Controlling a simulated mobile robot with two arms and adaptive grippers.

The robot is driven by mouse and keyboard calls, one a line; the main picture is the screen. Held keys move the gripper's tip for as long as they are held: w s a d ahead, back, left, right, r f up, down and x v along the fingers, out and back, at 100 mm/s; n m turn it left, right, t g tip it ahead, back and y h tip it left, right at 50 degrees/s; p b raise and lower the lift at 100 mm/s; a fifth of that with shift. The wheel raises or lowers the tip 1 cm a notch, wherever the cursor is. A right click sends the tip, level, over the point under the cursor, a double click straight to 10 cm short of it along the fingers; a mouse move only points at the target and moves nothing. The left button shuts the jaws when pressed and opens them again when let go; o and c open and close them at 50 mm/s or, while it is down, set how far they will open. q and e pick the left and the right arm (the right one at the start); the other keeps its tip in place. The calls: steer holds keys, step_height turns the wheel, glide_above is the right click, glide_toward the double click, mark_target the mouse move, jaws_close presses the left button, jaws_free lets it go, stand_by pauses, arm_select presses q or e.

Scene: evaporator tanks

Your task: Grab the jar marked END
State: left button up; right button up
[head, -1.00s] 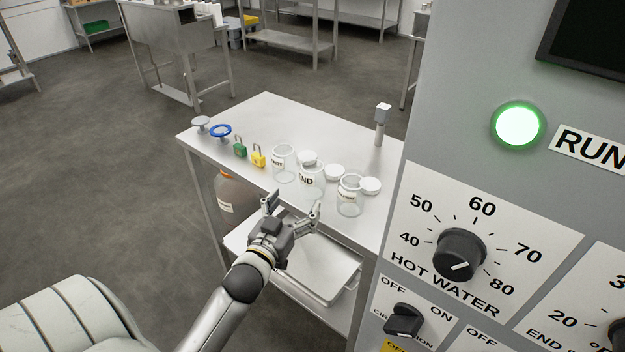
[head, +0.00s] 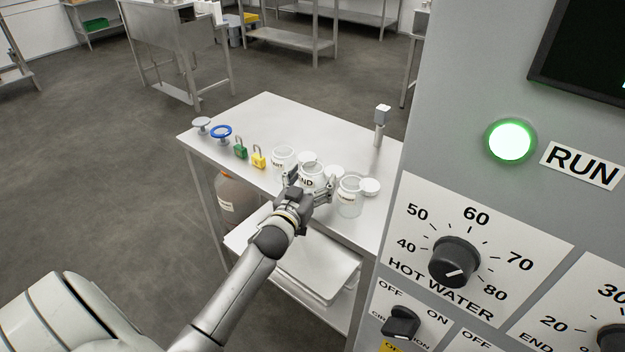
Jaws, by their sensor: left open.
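The jar marked END (head: 312,171) is clear with a white label and stands in the middle of three jars on the steel table (head: 262,118). My left gripper (head: 311,184) is open at the front of this jar, one finger on each side of its lower part. The gripper hides the jar's base, and I cannot tell whether the fingers touch it. A second labelled jar (head: 283,158) stands just left of it and a third jar (head: 349,198) just right. My right gripper does not show.
White lids (head: 370,187) lie beside the jars. A sampling post (head: 380,124) stands at the back. The control panel (head: 470,160) fills the right side.

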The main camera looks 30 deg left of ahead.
arm_select(q)
steer(key=shift+w, duration=0.15)
steer(key=shift+c, duration=0.3)
steer(key=shift+r, duration=0.1)
steer(key=c, duration=1.1)
